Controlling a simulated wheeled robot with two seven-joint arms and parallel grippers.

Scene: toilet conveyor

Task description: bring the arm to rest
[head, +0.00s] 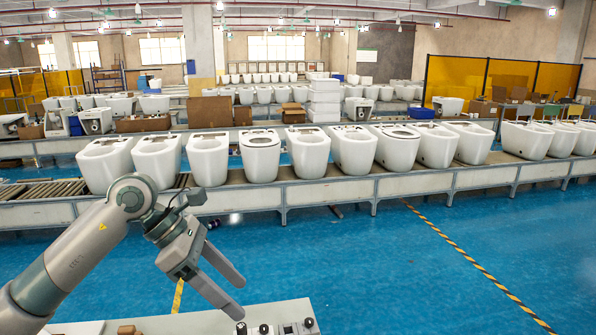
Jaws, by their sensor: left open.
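My left arm comes in from the lower left in the head view. My left gripper (238,292) is open and empty, with its two grey fingers apart and pointing down to the right. It hangs in front of the conveyor and just above the far edge of a pale work surface (200,322) at the bottom. My right gripper is not in view.
A conveyor (330,192) crosses the scene with a row of white toilets (260,155) on it. Small dark-topped parts (264,328) stand on the near surface below the gripper. Blue floor (370,265) with yellow-black tape lies open to the right.

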